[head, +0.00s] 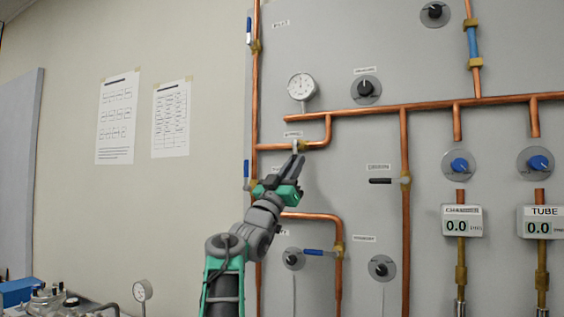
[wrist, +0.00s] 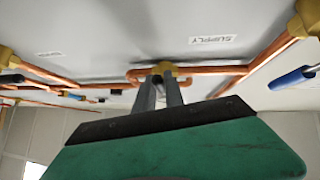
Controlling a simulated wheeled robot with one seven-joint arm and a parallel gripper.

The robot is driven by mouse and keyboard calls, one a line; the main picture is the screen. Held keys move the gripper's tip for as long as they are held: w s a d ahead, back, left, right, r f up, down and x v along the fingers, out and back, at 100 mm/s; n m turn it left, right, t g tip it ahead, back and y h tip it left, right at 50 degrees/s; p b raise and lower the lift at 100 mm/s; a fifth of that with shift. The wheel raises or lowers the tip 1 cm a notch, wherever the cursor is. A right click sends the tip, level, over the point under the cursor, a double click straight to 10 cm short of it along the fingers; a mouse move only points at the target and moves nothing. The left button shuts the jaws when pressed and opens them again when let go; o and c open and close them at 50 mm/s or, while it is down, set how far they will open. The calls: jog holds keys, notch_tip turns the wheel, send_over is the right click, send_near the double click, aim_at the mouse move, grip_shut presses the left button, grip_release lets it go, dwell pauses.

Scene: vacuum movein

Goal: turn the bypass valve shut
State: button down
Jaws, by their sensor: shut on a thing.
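A brass valve (head: 311,145) sits on a short horizontal copper pipe on the panel, below a small label too blurred to read surely; I take it as the bypass valve. My gripper (head: 297,160) reaches up to it from below, its dark fingers closed at the valve's handle. In the wrist view the fingers of my gripper (wrist: 165,80) end at the brass valve body (wrist: 166,69) on the copper pipe. The handle is mostly hidden by the fingers, so its angle cannot be told.
A round gauge (head: 302,87) is just above the valve. A black lever (head: 380,181) is to the right, and a blue lever (head: 246,169) is to the left. A lower blue-lever valve (head: 338,250) and several knobs surround the arm. Copper pipes stand close around my gripper.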

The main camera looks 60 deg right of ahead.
jog(key=shift+a+r, duration=0.1)
jog(key=shift+r, duration=0.1)
jog(key=c, duration=1.9)
grip_release()
jog(key=o, duration=0.5)
jog(key=shift+f, duration=0.15)
jog(key=shift+c, duration=0.2)
jog(key=b+v, duration=0.3)
jog(key=v, duration=0.4)
jog(key=shift+a+f+b, duration=0.2)
jog(key=shift+f+b, duration=0.05)
jog(key=shift+b, duration=0.15)
